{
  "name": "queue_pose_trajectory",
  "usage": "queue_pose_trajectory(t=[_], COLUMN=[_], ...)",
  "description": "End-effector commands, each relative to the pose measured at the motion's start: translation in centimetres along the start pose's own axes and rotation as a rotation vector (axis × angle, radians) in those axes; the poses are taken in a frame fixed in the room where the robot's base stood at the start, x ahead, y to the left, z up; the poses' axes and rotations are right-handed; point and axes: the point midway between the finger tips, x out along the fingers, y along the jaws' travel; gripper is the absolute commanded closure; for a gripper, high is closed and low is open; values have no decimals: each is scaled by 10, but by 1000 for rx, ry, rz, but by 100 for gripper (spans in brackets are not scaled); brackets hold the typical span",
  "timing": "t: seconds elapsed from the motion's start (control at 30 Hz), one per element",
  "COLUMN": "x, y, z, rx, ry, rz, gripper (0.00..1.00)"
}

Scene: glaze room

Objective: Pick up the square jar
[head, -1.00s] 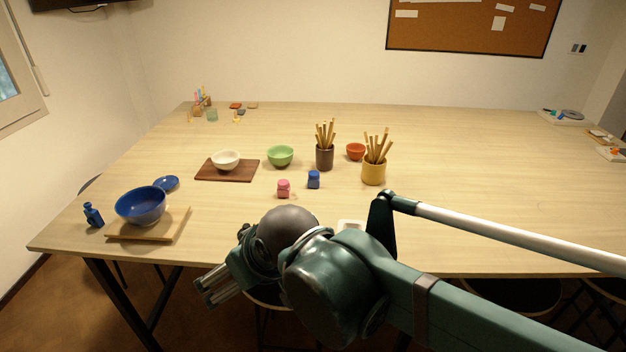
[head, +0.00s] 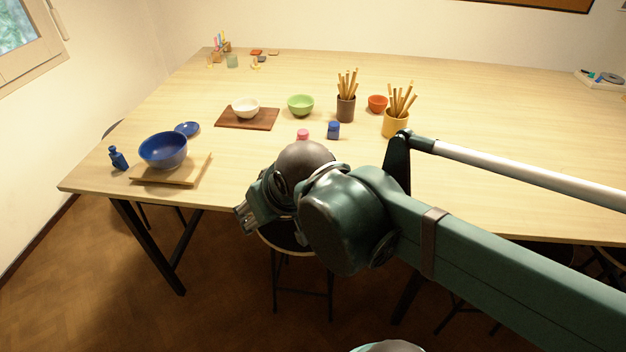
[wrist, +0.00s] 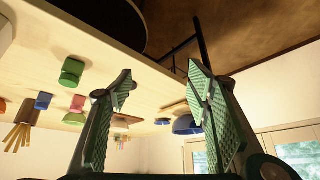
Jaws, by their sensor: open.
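A blue jar (head: 333,130) with squarish sides stands on the table; it also shows in the wrist view (wrist: 43,101). A pink jar (head: 302,134) is to its left, its lower part hidden by my arm. I cannot tell for sure which jar is the square one. My gripper (head: 245,217) is open and empty near the table's front edge, apart from all the jars.
A yellow pot (head: 395,124) and a brown pot (head: 345,108) hold tall sticks behind the jars. A green bowl (head: 301,106), a white bowl on a dark board (head: 262,122), and a blue bowl (head: 163,150) stand leftward. A stool (head: 283,238) is below.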

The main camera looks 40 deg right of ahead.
Motion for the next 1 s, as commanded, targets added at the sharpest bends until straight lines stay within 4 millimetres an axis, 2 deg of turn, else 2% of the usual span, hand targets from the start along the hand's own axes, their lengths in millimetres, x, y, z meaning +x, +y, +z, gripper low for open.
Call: queue_pose_trajectory(t=[0.4, 1.0], x=[-3, 7], y=[30, 84], z=[-36, -73], rx=[221, 576], ry=[-102, -250], rz=[49, 146], gripper=[50, 50])
